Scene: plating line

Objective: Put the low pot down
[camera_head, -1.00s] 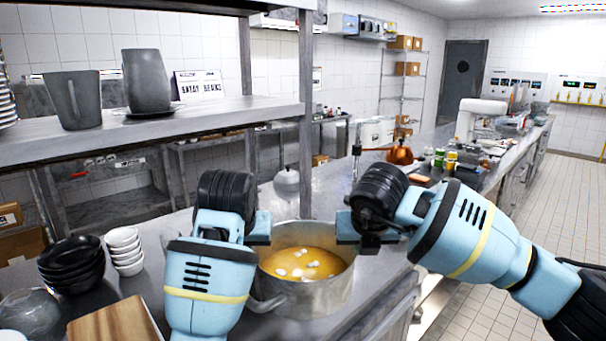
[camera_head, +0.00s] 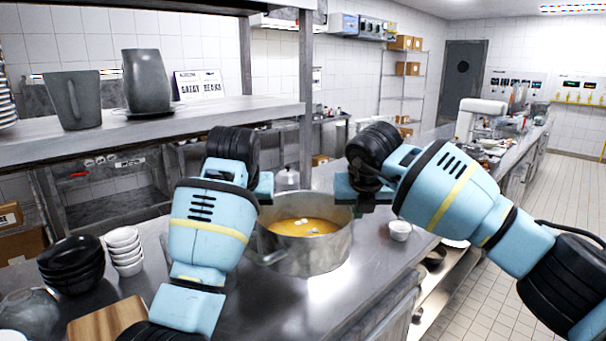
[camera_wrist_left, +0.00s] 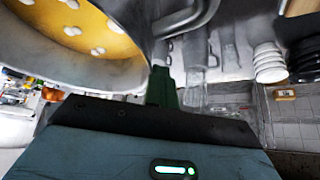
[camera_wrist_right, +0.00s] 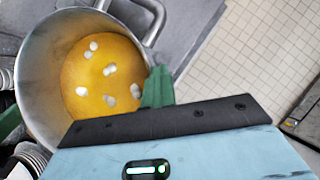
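The low pot (camera_head: 315,257) is a wide grey metal pot with orange soup and several white lumps in it. It is between my two grippers, roughly upright. My left gripper (camera_head: 264,186) is at its left rim and my right gripper (camera_head: 348,189) at its right rim; both appear shut on it. The pot also shows in the left wrist view (camera_wrist_left: 120,72) and the right wrist view (camera_wrist_right: 38,62). Exact finger contact is partly hidden. I cannot tell whether its base is clear of the steel counter (camera_head: 350,293).
Black bowls (camera_head: 72,262) and white bowls (camera_head: 124,250) are stacked left, near a wooden board (camera_head: 105,318). A small white bowl (camera_head: 400,230) stands right of the pot near the counter's edge. A steel shelf (camera_head: 180,120) is behind, left. Counter in front of the pot is clear.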

